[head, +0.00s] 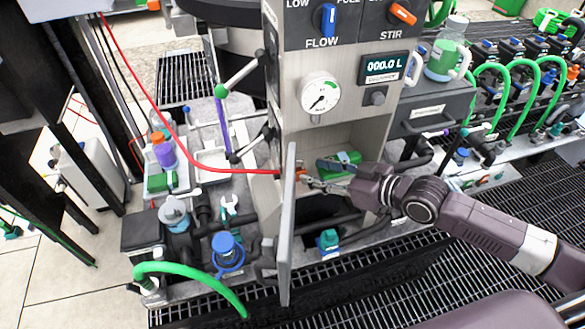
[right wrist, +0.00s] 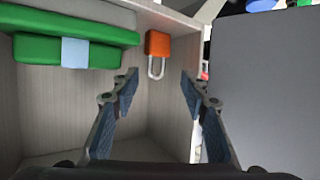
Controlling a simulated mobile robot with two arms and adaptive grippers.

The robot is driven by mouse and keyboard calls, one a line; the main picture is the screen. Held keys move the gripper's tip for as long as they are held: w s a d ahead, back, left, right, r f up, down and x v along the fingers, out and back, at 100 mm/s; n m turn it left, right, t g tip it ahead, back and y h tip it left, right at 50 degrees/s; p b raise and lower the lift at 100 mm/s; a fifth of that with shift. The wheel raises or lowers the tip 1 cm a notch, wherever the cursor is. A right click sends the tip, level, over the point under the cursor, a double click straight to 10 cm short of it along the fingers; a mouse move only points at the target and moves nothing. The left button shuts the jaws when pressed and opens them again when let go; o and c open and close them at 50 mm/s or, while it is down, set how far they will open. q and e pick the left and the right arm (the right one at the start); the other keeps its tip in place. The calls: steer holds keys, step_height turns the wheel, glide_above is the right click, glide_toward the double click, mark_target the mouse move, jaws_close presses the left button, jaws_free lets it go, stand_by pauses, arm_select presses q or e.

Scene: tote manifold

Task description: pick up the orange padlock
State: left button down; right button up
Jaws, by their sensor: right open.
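The orange padlock (right wrist: 158,44) shows in the right wrist view near the top middle, in a light-walled compartment. Its pale shackle points down in the picture, toward my fingers. My right gripper (right wrist: 160,83) is open and empty, with one fingertip on each side of the shackle's line. The padlock lies just beyond the fingertips, and I see no contact. In the head view my right gripper (head: 314,174) reaches into the cabinet's open compartment from the right. A small orange patch by its fingertips there may be the padlock. My left gripper is not in view.
A green case (right wrist: 95,52) with a pale blue label lies left of the padlock. The compartment wall stands close on the right. In the head view, an open grey door (head: 287,235) stands left of my gripper, and a red hose (head: 190,150) runs to the cabinet.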

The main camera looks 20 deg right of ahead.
mark_target(298, 169)
steer(key=x, duration=0.1)
steer(key=p+x, duration=0.1)
steer(key=x, duration=0.1)
steer(key=p+x, duration=0.1)
steer(key=shift+w+r, duration=0.25)
steer(key=shift+w, duration=0.25)
steer(key=shift+w+a+f, duration=0.1)
steer(key=shift+w+f, duration=0.05)
steer(key=shift+f, duration=0.05)
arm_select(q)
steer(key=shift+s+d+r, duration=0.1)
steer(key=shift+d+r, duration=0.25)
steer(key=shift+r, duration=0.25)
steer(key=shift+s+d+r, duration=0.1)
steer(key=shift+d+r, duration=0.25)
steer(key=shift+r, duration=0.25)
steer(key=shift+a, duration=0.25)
arm_select(e)
jaws_close()
